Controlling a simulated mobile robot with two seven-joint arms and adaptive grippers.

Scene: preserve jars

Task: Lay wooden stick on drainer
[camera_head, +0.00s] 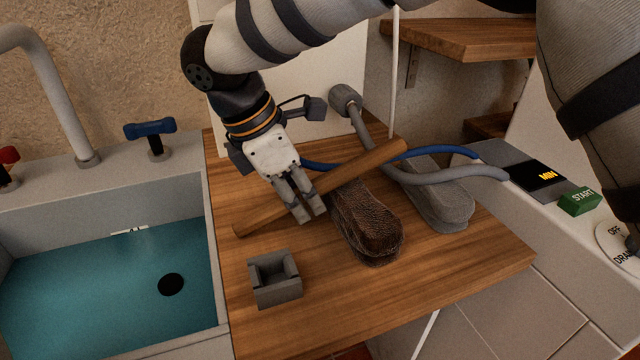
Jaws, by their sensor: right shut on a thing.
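The wooden stick (365,167) is a long brown rod. It runs slantwise over the wooden board (440,275) beside the sink, its left end low near the sink side and its right end higher up the picture. My right gripper (309,211) points down and is shut on the stick left of its middle. The fingers hide the gripped part. Whether the stick touches the board or the brown thing beneath it, I cannot tell. No separate drainer rack shows; the wooden board may be the drainer. My left gripper is not in view.
A rough brown shoe-shaped thing (372,228) and a similar grey one (438,200) lie right of the gripper. A small grey open box (274,279) stands at the front left. A grey hose (455,176) crosses behind. The sink (90,285) holds teal water.

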